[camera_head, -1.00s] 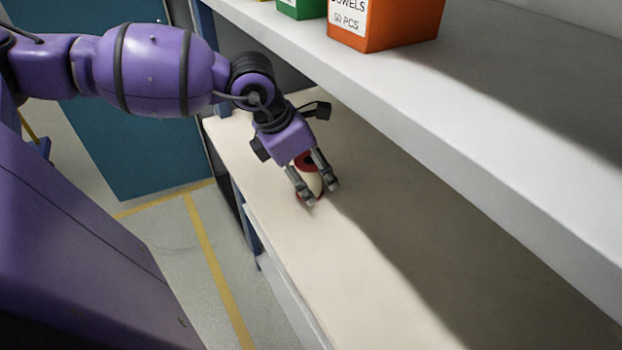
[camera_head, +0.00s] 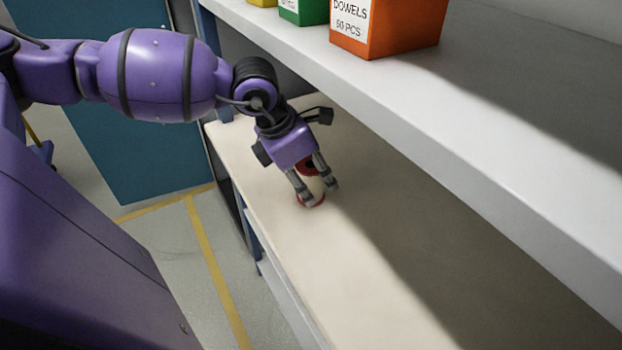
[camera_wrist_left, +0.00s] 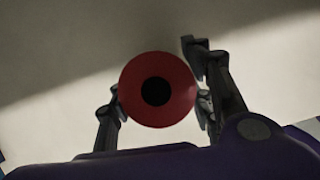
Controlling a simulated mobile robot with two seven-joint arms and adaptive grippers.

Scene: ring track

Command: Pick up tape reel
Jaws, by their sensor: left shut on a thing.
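The tape reel (camera_head: 307,165) has red end discs and a pale middle. It stands upright at the lower shelf board, partly hidden by my left gripper (camera_head: 319,197). In the left wrist view the reel (camera_wrist_left: 178,90) shows end-on as a red disc with a dark central hole. My left gripper (camera_wrist_left: 160,103) has one finger on each side of the reel and is shut on it. I cannot tell whether the reel still touches the board. My right gripper is not in view.
The pale lower board (camera_head: 320,270) is clear around the reel. A grey upper shelf (camera_head: 480,150) overhangs it at the right, carrying an orange bin (camera_head: 405,25) labelled dowels and a green bin (camera_head: 303,12). A teal panel (camera_head: 140,150) stands behind my arm at the left.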

